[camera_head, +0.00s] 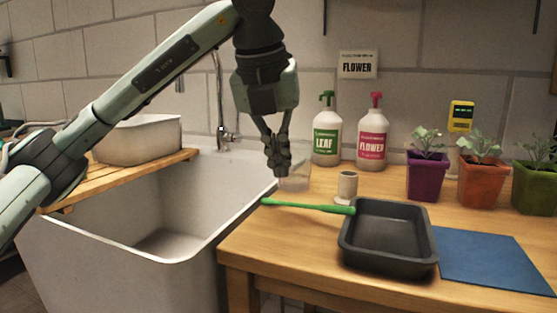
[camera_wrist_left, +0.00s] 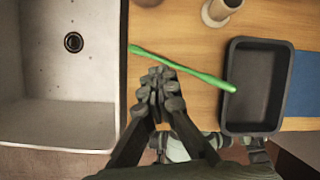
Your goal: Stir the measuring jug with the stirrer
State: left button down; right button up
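A clear vessel, seemingly the measuring jug (camera_head: 297,181), stands on the counter near the sink, partly hidden behind my left gripper. I cannot make it out in the left wrist view. My left gripper (camera_head: 278,165) points down above the counter's left side. Its fingertips (camera_wrist_left: 158,88) are together with nothing seen between them, apart from the stirrer. My right gripper is not in view.
A black tray (camera_head: 430,262) and blue mat (camera_head: 490,262) lie right of the stirrer. A small beige cup (camera_head: 347,188) stands behind it. The leaf bottle (camera_head: 326,140), flower bottle (camera_head: 372,142) and potted seedlings line the back. The sink (camera_head: 120,255) drops away at left.

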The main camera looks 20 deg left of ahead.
pick_arm(q)
jog(key=s+d+r+p, duration=0.1)
jog(key=s+d+r, duration=0.1)
jog(key=d, duration=0.7)
jog(key=s+d+r+p, duration=0.2)
jog(key=s+d, duration=0.3)
jog(key=d, duration=0.5)
jog(key=shift+s+d+r, duration=0.15)
jog(key=shift+s+d, duration=0.1)
jog(key=shift+s, duration=0.05)
dwell(0.8)
dwell(0.8)
notch_tip(320, 180, up, 5)
jog(key=p, duration=0.3)
jog(key=c, duration=2.3)
grip_release()
